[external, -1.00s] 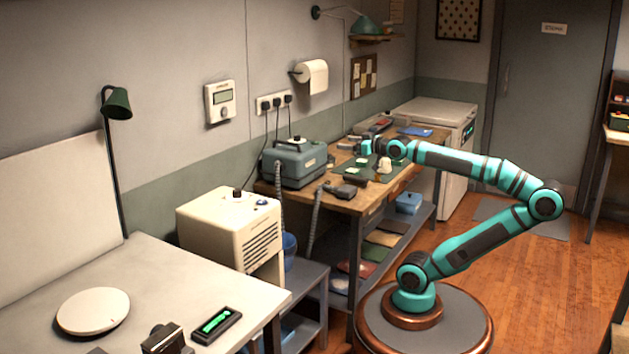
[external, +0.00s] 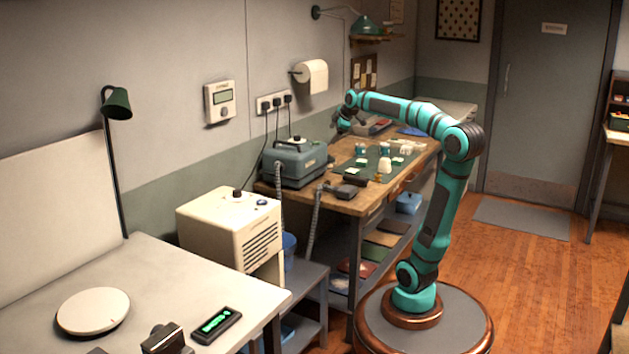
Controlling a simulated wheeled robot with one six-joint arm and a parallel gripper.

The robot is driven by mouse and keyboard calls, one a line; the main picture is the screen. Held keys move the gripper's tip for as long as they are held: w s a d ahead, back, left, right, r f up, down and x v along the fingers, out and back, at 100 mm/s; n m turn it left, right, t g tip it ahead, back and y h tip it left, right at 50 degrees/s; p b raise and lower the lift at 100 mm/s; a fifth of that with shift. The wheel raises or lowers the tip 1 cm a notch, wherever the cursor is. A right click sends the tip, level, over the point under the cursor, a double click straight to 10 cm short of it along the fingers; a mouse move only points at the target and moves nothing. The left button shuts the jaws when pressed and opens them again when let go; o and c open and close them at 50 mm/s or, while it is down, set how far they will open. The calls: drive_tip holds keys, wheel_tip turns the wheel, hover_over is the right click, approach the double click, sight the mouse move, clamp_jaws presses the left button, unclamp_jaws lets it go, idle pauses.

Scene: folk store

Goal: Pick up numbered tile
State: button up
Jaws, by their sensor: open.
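My gripper (external: 343,124) is raised above the back of the wooden workbench (external: 345,200), near the wall. It points down, is open, and no object shows in it. Small flat white pieces lie on the green mat (external: 372,172) on the bench. One white piece (external: 362,162) is at the mat's left and another (external: 397,161) at its right. They could be tiles, but any numbers are too small to read. My gripper is above and to the left of them, clear of the mat.
A white rounded object (external: 384,166) and small teal-and-white items (external: 361,149) stand on the mat. A blue item (external: 412,132) lies at the far end.

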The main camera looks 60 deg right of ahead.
drive_tip(key=w+d+f+n+g+y, duration=0.1)
drive_tip(key=w+d+f+n+g, duration=0.1)
drive_tip(key=d, duration=0.5)
drive_tip(key=w+d+f+n+g+y, duration=0.1)
drive_tip(key=d+f+n+g, duration=0.1)
drive_tip(key=d, duration=0.6)
drive_tip(key=n+g+y, duration=0.3)
drive_tip(key=n+y, duration=0.1)
drive_tip(key=n, duration=0.1)
approach(353, 170)
drive_tip(key=x, duration=0.9)
drive_tip(key=shift+w+f, duration=0.15)
drive_tip(key=c, duration=1.1)
